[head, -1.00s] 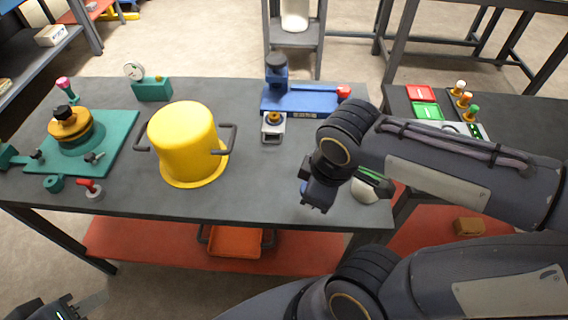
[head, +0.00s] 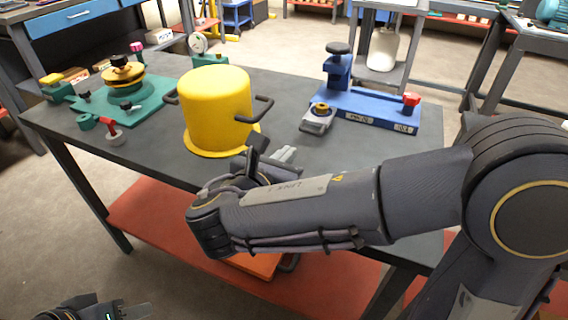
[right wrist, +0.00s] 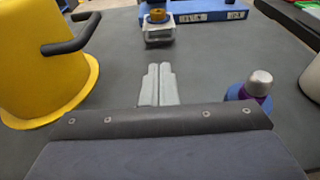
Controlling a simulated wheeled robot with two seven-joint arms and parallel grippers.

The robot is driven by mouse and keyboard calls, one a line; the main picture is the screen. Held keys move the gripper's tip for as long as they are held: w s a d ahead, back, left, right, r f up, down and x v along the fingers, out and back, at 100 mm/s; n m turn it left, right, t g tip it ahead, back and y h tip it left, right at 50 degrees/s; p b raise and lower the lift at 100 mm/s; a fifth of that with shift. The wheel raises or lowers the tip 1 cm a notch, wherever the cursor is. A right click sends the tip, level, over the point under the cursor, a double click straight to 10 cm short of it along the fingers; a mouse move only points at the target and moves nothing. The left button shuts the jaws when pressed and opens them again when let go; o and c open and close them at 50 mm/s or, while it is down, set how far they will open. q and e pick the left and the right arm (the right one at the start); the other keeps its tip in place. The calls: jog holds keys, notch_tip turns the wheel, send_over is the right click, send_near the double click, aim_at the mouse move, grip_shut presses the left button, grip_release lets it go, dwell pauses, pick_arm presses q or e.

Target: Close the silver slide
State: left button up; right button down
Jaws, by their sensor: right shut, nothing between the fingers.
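The silver slide (head: 316,123) sticks out toward the near side from the left end of the blue fixture (head: 365,108), with a brass-coloured round piece on top. In the right wrist view the slide (right wrist: 158,35) is straight ahead of the fingers, with a gap of bare table between. My right gripper (head: 287,155) is shut and empty, low over the table, between the yellow pot and the slide; its fingers also show in the right wrist view (right wrist: 158,72). My left gripper (head: 132,308) is at the bottom left, off the table; its finger gap is unclear.
A yellow pot (head: 215,105) with dark handles stands left of the right gripper. A purple-and-silver knob-like object (right wrist: 258,85) stands right of the fingers in the wrist view. A teal fixture (head: 130,98) is at the far left. The table (head: 270,88) between pot and blue fixture is clear.

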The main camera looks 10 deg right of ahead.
jog(key=b, duration=0.2)
send_near(320, 110)
jog(key=f, duration=0.3)
jog(key=shift+s+a, duration=0.15)
jog(key=shift+s, duration=0.2)
jog(key=p+x, duration=0.1)
jog(key=x, duration=0.2)
jog(key=r+p+x, duration=0.1)
jog(key=x, duration=0.3)
jog(key=r+p+x, duration=0.1)
jog(key=x, duration=0.2)
jog(key=shift+w+r, duration=0.15)
jog(key=shift+w, duration=0.3)
jog(key=shift+w+d+r, duration=0.1)
jog(key=shift+d+r, duration=0.05)
jog(key=shift+d, duration=0.2)
jog(key=shift+r, duration=0.1)
